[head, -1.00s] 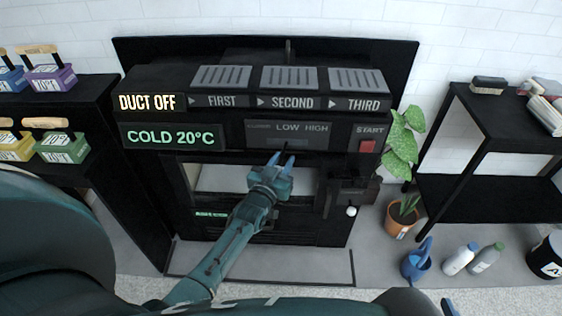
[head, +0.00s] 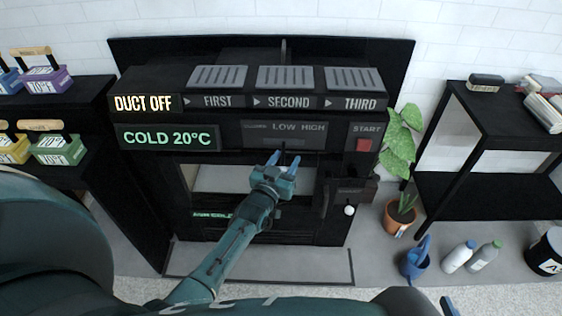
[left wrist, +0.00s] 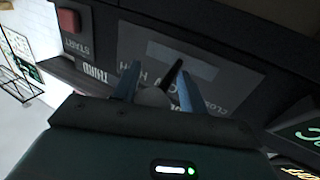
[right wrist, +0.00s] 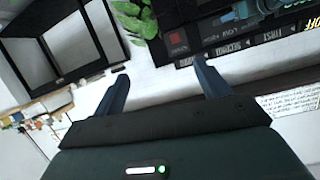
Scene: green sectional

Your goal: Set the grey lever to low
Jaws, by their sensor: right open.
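The control panel (head: 255,136) on the black machine has the labels LOW and HIGH, with a smaller label to their left. The lever (head: 284,147) shows as a thin dark stick below the LOW label. It also shows in the left wrist view (left wrist: 173,74), sticking out of the panel. My left gripper (head: 284,160) is just in front of the panel. Its fingers are apart, with the lever between them. A rounded grey piece, perhaps the lever's knob, is partly hidden low between the fingers (left wrist: 156,96). My right gripper (right wrist: 163,85) is open and empty, away from the panel.
A red START button (head: 364,145) is right of the lever. The display (head: 168,138) reads COLD 20°C, and another reads DUCT OFF (head: 143,103). A white-tipped handle (head: 349,210) sticks out lower right. A potted plant (head: 400,212) stands right of the machine.

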